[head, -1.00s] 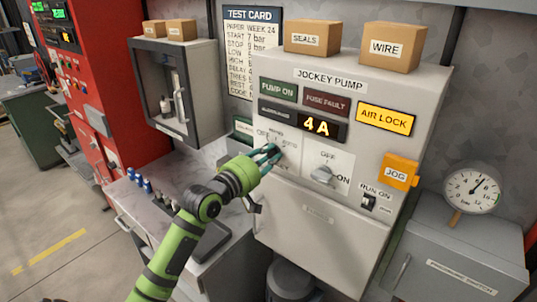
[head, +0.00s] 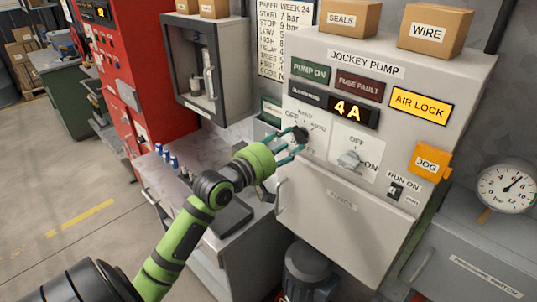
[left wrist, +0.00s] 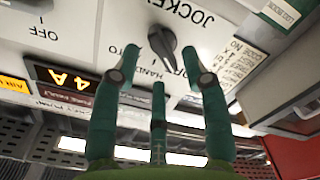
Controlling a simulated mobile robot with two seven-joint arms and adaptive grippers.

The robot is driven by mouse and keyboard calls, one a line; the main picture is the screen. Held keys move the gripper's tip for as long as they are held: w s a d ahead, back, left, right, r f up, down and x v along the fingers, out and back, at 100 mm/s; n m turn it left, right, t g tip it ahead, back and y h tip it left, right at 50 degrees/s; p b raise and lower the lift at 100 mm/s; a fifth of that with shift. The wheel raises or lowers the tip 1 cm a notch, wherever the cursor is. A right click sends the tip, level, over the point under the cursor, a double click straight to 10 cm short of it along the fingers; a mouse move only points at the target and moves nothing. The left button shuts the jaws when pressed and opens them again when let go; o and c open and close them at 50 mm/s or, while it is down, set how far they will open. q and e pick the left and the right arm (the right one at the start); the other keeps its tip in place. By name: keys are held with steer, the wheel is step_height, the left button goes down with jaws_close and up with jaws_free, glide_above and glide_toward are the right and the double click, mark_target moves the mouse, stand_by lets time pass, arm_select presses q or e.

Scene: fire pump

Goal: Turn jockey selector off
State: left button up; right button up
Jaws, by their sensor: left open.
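The jockey selector is a dark knob (head: 300,134) on the grey jockey pump panel (head: 330,190), with OFF, HAND and AUTO labels around it. My left gripper (head: 287,145) is open just in front of it in the head view. In the left wrist view, which is upside down, the same knob (left wrist: 163,46) lies between the spread fingertips of the left gripper (left wrist: 160,82). The fingers look apart from the knob. Its narrow end slants toward the lower right there, between HAND and OFF; the exact setting is unclear. My right gripper is out of view.
A second, grey switch (head: 349,159) with OFF and ON sits just right of the selector. The yellow JOG box (head: 427,161), RUN ON switch (head: 396,191) and lit 4A display (head: 346,111) are near.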

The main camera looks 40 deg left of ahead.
arm_select(q)
steer(key=s, duration=0.8)
steer(key=shift+s+a, duration=0.15)
steer(key=shift+a, duration=0.15)
steer(key=w+a+f+g+y+b, duration=0.1)
steer(key=a+f+g+y+b, duration=0.2)
steer(key=f, duration=1.7)
steer(key=s+f+m+g+b, duration=0.1)
steer(key=s+f+g, duration=0.15)
steer(key=f, duration=0.95)
steer(key=s+f+g+b, duration=0.2)
steer(key=s+f, duration=0.1)
steer(key=f, duration=1)
steer(key=s+d+f+m+g+h+b, duration=0.15)
steer(key=s+d+f, duration=0.25)
steer(key=s+f, duration=0.45)
steer(key=s+d+f+m+g+b, duration=0.2)
steer(key=s+d+f+m+g, duration=0.15)
steer(key=s+f, duration=0.5)
steer(key=s+d+f+m+g+b, duration=0.1)
steer(key=s+d+f+m+g, duration=0.1)
steer(key=s+d+f, duration=0.6)
steer(key=s+d+f+m+g+b, duration=0.1)
steer(key=s+f+m+g, duration=0.1)
steer(key=s+f, duration=0.4)
steer(key=shift+s+d+f+m, duration=0.15)
steer(key=shift+s+f+m, duration=0.15)
steer(key=shift+s+m, duration=0.7)
